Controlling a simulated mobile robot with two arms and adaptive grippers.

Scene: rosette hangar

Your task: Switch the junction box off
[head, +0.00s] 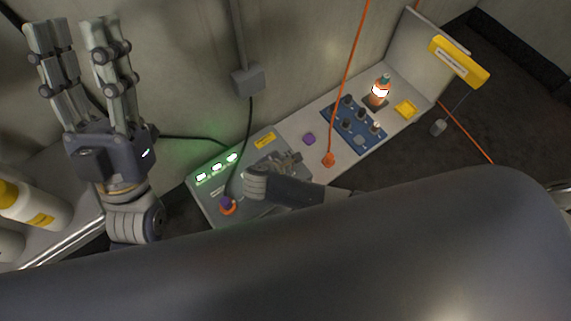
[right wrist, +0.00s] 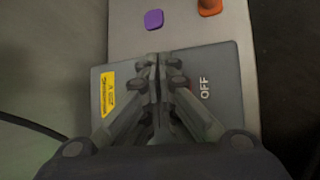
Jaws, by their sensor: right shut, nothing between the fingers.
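The junction box (head: 210,190) is a grey panel on the light bench, with green lit indicators (head: 217,167) along its back edge and a yellow label (head: 265,141). A purple and orange part (head: 227,205) sits at its front left. My right gripper (head: 293,159) is shut and empty over the right part of the box. In the right wrist view its fingers (right wrist: 160,65) are over the panel (right wrist: 224,68), beside the word OFF (right wrist: 203,88). A small red part shows behind them, and the switch is mostly hidden. My left gripper (head: 73,28) is open and raised, away from the box.
Right of the box are a purple piece (head: 309,139), an orange plug (head: 328,159) with a cable, a blue board with knobs (head: 356,137), a lit orange lamp (head: 379,93) and a yellow block (head: 405,108).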

